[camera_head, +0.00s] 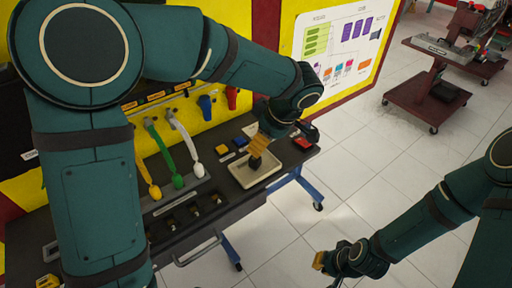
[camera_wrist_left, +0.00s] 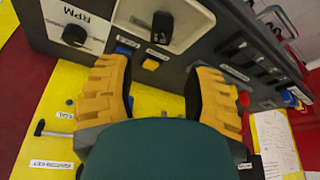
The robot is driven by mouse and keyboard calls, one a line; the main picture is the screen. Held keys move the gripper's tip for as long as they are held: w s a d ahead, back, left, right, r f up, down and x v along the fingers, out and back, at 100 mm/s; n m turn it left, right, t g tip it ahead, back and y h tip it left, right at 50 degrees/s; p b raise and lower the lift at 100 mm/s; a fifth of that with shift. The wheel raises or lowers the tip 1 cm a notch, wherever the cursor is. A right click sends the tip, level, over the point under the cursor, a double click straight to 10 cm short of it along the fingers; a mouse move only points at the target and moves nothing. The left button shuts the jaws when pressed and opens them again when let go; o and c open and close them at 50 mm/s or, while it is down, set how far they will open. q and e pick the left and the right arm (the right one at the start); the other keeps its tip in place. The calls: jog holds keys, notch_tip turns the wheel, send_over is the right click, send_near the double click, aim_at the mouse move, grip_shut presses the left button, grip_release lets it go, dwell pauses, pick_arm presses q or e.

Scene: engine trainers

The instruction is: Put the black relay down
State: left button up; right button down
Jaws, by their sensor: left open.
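A small dark piece (camera_head: 255,162), which may be the black relay, shows at the pale tray (camera_head: 267,176) on the bench, just under my left gripper (camera_head: 257,149). I cannot tell whether it touches the fingers. In the left wrist view my left gripper (camera_wrist_left: 158,92) has its two yellow fingers wide apart, with nothing clearly held between them.
The dark bench (camera_head: 215,222) bears yellow, green and white handled levers (camera_head: 178,180) left of the tray. A red block (camera_head: 303,143) and blue pieces lie near the tray. A poster board (camera_head: 340,45) stands behind. A red cart (camera_head: 432,100) stands far right. Open tiled floor lies between.

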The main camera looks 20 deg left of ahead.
pick_arm(q)
jog(key=v, duration=0.3)
jog(key=shift+d+r, duration=0.15)
jog(key=shift+r, duration=0.2)
jog(key=shift+s, duration=0.1)
